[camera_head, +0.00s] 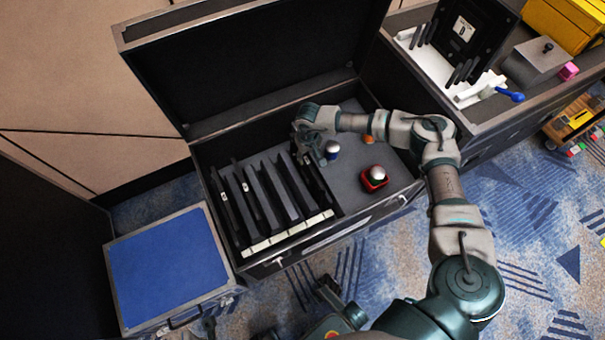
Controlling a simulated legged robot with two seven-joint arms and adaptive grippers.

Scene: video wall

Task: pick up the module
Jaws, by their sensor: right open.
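Several thin black modules (262,195) stand upright side by side in slots in the left part of an open black case. Which of them is the task's module, I cannot tell. My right gripper (313,158) is open, over the case at the right end of the module row. It partly hides the rightmost module, and I cannot tell if they touch. Dark parts at the bottom edge seem to belong to my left gripper (330,292), low in front of the case; its jaws are not clear.
On the case's grey panel (352,190) are a red-based silver knob (374,178), a blue-and-silver piece (332,150) and an orange piece (369,139). The raised lid (250,65) stands behind. A blue-topped box (168,268) is at left, a bench with a white fixture (440,70) at right.

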